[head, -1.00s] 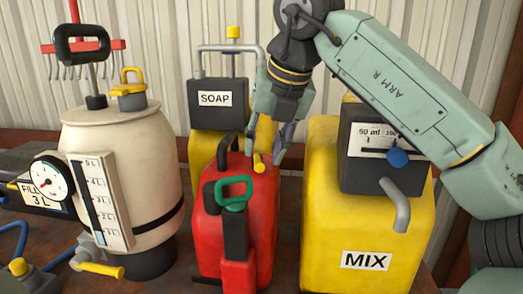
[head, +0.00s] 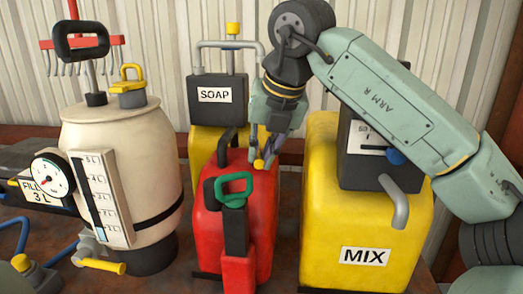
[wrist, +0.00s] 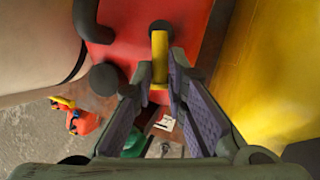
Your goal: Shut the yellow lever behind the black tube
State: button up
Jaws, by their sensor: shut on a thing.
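The yellow lever (head: 259,164) is a short yellow bar on top of the red can (head: 209,222). It sits behind and to the right of the upright black tube (head: 235,232), which has a green handle (head: 234,188). In the wrist view the yellow lever (wrist: 159,60) runs from a dark round pivot down between my fingers. My gripper (head: 265,150) reaches down from above, shut on the lever, with one finger on each side of it (wrist: 160,90). The fingers hide part of the lever in the head view.
The yellow MIX tank (head: 320,220) stands close on the right, with a grey spout (head: 395,205). The yellow SOAP tank (head: 203,145) stands behind. A cream sprayer tank (head: 150,190) with a gauge stands on the left. The can's black carry handle (head: 226,145) rises just left of my gripper.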

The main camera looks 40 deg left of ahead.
grip_shut()
jog(key=shift+s+a+m+t+b, duration=0.15)
jog(key=shift+m+t+b, duration=0.15)
jog(key=shift+m+b, duration=0.25)
jog(key=shift+s+a+m+t+h+b, duration=0.25)
jog(key=shift+a+m+t+h+b, duration=0.05)
jog(key=shift+m, duration=0.75)
jog(key=shift+r, duration=0.1)
jog(key=o, duration=0.8)
grip_release()
jog(key=shift+c, duration=0.2)
jog(key=v, duration=1.2)
